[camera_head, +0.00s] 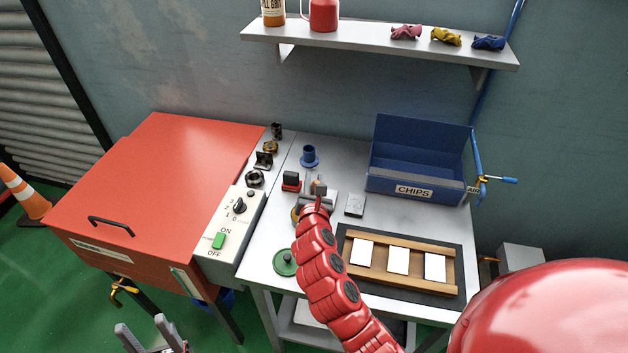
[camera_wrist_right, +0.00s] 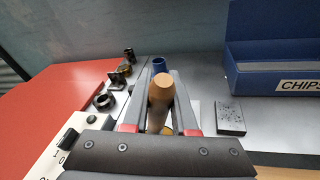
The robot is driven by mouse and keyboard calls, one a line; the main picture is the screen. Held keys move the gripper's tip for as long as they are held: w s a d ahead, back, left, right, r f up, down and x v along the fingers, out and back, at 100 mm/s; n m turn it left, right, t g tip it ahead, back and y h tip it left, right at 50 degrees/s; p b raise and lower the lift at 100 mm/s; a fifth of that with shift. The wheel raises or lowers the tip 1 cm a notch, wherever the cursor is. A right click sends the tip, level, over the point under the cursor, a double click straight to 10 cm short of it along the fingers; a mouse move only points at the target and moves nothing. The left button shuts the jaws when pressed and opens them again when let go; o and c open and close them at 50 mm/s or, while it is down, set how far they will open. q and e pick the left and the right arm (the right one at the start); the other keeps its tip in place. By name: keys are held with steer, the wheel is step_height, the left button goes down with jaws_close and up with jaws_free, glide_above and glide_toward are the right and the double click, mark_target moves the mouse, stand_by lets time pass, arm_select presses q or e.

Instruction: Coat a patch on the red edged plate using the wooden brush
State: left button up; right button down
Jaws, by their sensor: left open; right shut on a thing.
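My right gripper (camera_head: 317,199) is shut on the wooden brush (camera_wrist_right: 161,92), whose rounded tan handle end shows between the two fingers (camera_wrist_right: 158,115) in the right wrist view. The brush's lower end is hidden. Three white plates (camera_head: 362,252) (camera_head: 398,260) (camera_head: 435,267) lie in a row on a wooden rack (camera_head: 385,278) at the front right of the cart, right of my right arm. Their edge colours are too small to tell, so I cannot say which is red edged. My left gripper (camera_head: 150,334) is open and empty at the bottom left, off the cart.
A blue CHIPS bin (camera_head: 413,190) stands at the back right, with a grey speckled block (camera_head: 355,205) left of it. A blue cup (camera_head: 309,156), red-and-black block (camera_head: 291,181) and green disc (camera_head: 285,262) are on the left. A red cabinet (camera_head: 160,190) adjoins; a shelf (camera_head: 380,47) hangs above.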

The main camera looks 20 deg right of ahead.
steer(key=shift+f, duration=0.45)
stand_by(0.3)
steer(key=shift+r, duration=0.1)
stand_by(0.4)
step_height(320, 180, up, 7)
steer(key=p, duration=0.6)
stand_by(0.7)
